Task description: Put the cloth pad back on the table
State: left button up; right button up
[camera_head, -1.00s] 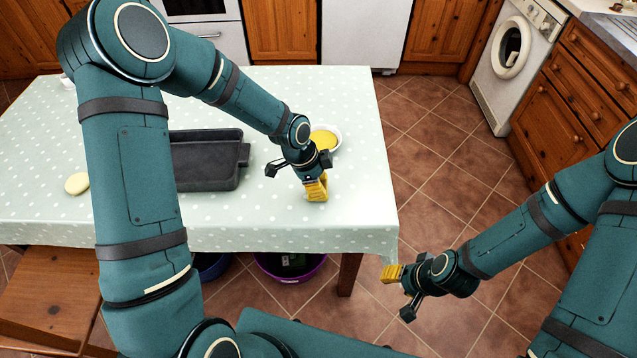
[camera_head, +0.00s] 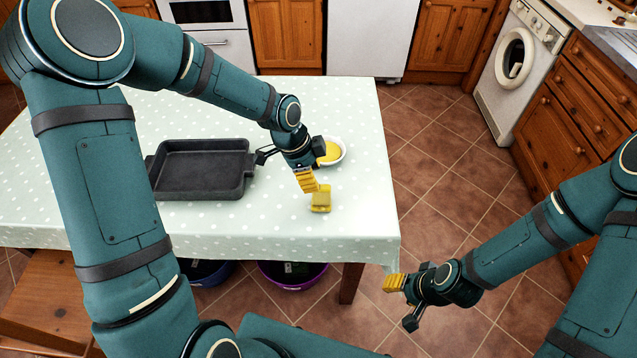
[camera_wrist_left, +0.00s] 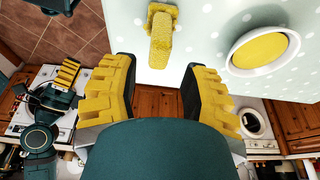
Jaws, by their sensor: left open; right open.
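The cloth pad appears to be the small yellow piece (camera_head: 320,198) on the spotted table (camera_head: 285,225), near its right front part. It also shows in the left wrist view (camera_wrist_left: 161,40), beyond the fingertips. My left gripper (camera_head: 307,181) is open, just above and left of the pad in the head view. In the left wrist view its yellow fingers (camera_wrist_left: 158,72) are spread with nothing between them. The head view does not show clearly whether a finger touches the pad. My right gripper (camera_head: 402,300) is open and empty, off the table's right front corner.
A white bowl with yellow contents (camera_head: 331,151) stands behind the pad, close to my left gripper. A dark tray (camera_head: 203,170) lies to the left. A purple tub (camera_head: 292,274) is under the table, and a wooden seat (camera_head: 45,300) is at front left.

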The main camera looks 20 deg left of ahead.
pick_arm(q)
jog(key=shift+p+v, duration=0.3)
jog(key=shift+v, duration=1.5)
